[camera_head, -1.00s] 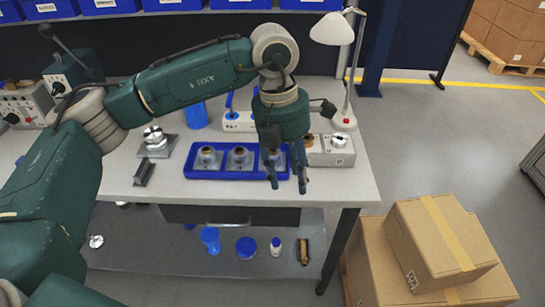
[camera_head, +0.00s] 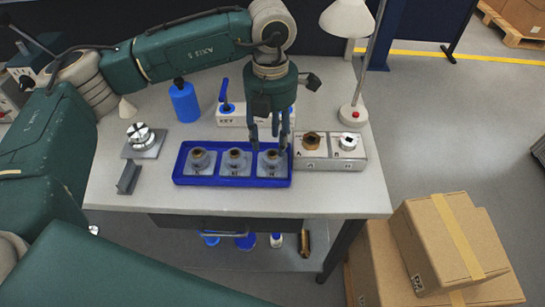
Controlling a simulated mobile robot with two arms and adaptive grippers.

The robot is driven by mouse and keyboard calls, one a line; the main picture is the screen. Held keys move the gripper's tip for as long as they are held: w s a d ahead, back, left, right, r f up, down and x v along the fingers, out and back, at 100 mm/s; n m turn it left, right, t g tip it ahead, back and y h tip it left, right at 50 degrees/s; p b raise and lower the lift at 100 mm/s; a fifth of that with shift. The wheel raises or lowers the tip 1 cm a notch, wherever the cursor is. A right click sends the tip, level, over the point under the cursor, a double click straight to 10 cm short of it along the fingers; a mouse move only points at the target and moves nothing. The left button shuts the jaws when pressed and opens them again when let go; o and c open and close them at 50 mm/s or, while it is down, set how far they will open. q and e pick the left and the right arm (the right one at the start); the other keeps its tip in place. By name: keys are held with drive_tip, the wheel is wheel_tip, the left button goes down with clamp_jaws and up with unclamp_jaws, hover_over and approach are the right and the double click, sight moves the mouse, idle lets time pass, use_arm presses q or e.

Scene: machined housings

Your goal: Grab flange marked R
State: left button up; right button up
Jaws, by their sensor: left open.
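A blue tray (camera_head: 233,182) on the workbench holds three grey flange-like housings with brown bores: left (camera_head: 199,161), middle (camera_head: 236,160) and right (camera_head: 271,161). Each has a small mark on its front that is too small to read surely, so I cannot tell which is R. My left gripper (camera_head: 269,142) points down, open and empty, with its fingers over the back of the right housing. I cannot tell whether the fingers touch it. My right gripper is not in view.
Right of the tray stands a grey fixture block (camera_head: 330,163) with a brass and a silver part. A silver part on a plate (camera_head: 143,141) stands left. The front bench strip is clear.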

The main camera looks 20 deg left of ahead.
sight(273, 153)
use_arm(q)
drive_tip(key=shift+s+f, duration=0.1)
drive_tip(key=shift+f, duration=0.55)
drive_tip(key=f, duration=0.1)
drive_tip(key=f+p, duration=0.1)
drive_tip(key=f, duration=0.1)
drive_tip(key=f+p, duration=0.1)
drive_tip(key=f, duration=0.1)
drive_tip(key=shift+w+d, duration=0.1)
drive_tip(key=shift+w, duration=0.3)
drive_tip(key=shift+f, duration=0.1)
drive_tip(key=shift+c, duration=0.5)
drive_tip(key=c, duration=0.9)
drive_tip(key=shift+w, duration=0.1)
clamp_jaws()
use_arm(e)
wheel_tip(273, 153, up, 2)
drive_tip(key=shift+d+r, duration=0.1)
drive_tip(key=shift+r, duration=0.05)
